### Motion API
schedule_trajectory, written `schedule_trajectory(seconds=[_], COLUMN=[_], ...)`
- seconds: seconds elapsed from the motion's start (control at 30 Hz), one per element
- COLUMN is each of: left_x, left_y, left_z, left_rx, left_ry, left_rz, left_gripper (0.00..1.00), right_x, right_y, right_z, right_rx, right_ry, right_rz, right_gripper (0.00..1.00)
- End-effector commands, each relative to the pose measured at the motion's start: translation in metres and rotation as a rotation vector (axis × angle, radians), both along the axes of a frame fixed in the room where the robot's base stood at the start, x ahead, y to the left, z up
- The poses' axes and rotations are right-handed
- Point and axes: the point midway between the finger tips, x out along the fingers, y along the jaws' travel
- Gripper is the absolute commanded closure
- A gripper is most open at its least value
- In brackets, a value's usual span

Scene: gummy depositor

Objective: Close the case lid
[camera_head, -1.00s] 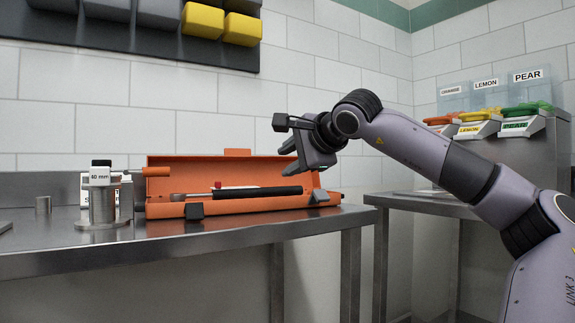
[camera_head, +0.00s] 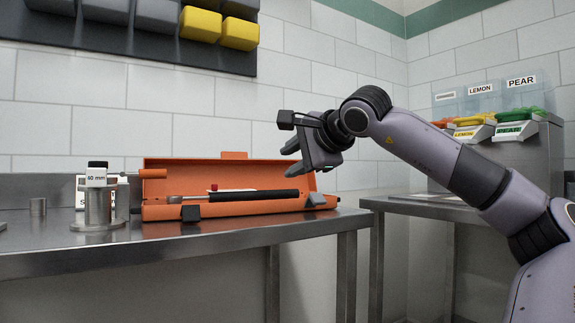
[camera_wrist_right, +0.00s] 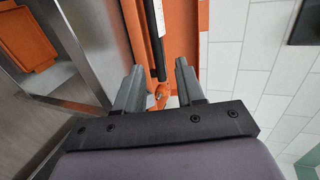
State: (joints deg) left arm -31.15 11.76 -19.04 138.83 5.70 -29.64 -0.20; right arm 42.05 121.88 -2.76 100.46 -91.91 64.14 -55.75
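The orange case (camera_head: 240,212) lies open on the steel table, its lid (camera_head: 226,172) standing up along the back. A long tool with a black handle (camera_head: 250,197) lies in the case; the handle also shows in the right wrist view (camera_wrist_right: 154,42). My right gripper (camera_head: 291,157) is above the right end of the case, by the lid's right end. It looks apart from the lid. In the right wrist view its two fingers (camera_wrist_right: 158,82) are apart with nothing held between them. My left gripper is not in view.
Two dark latches (camera_head: 190,213) sit at the case front. A second steel table (camera_head: 415,203) with fruit-labelled containers (camera_head: 520,128) is at right. A tiled wall rises behind.

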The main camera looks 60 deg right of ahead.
Motion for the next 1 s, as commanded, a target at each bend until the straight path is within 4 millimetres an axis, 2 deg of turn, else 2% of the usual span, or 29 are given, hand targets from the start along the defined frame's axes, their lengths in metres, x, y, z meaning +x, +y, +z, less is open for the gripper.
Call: schedule_trajectory(seconds=[0.1,0.33,1.0], left_x=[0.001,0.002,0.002], left_y=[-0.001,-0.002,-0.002], left_z=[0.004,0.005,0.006], left_rx=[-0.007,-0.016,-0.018], left_ry=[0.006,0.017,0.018], left_rz=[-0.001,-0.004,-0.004], left_gripper=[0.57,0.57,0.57], right_x=[-0.017,-0.037,-0.040], right_y=[0.008,0.016,0.018], right_z=[0.010,0.018,0.019], right_rx=[0.000,0.002,0.004], right_ry=[-0.002,-0.001,0.000], right_rz=[0.001,0.000,0.000], right_gripper=[0.62,0.62,0.62])
